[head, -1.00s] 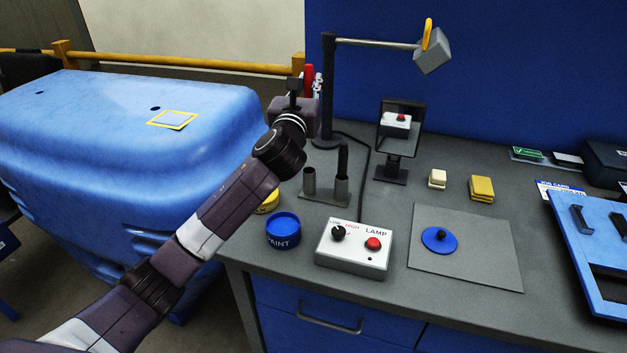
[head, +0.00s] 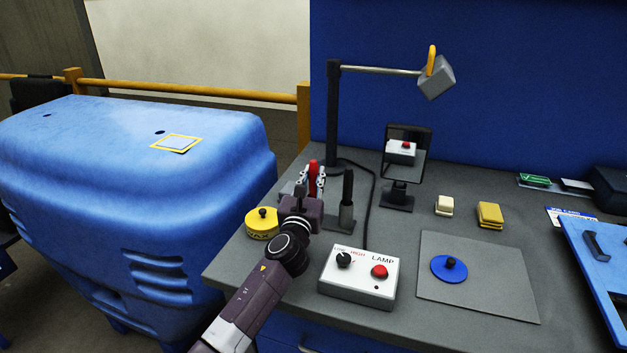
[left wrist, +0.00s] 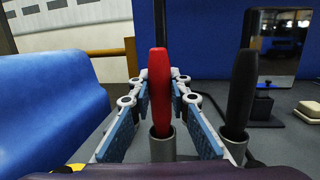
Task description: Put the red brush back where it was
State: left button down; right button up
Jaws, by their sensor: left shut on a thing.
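The red brush (head: 313,170) stands upright between the fingers of my left gripper (head: 311,184), which is shut on it. In the left wrist view the red brush (left wrist: 160,90) shows between the blue-padded fingers, and its lower end meets the mouth of a grey tube (left wrist: 162,148) and appears to be inside it. In the head view my gripper hides that tube. A black-handled brush (head: 347,188) stands in the tube (head: 346,219) to the right. My right gripper does not show.
A yellow lidded pot (head: 262,224) stands left of my gripper. The lamp control box (head: 357,279) is close at front right. The lamp post (head: 334,115) rises behind, with a mirror (head: 407,167) to its right. A grey mat (head: 495,287) with a blue lid lies further right.

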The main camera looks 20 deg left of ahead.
pick_arm(q)
jog(key=shift+f, duration=0.1)
jog(key=shift+f, duration=0.15)
jog(key=c, duration=1.8)
grip_release()
jog(key=shift+r, duration=0.25)
jog(key=s, duration=0.4)
jog(key=s+f, duration=0.1)
jog(key=s, duration=0.3)
jog(key=s+d, duration=0.1)
jog(key=s, duration=0.3)
jog(key=shift+f, duration=0.2)
jog(key=shift+w, duration=0.1)
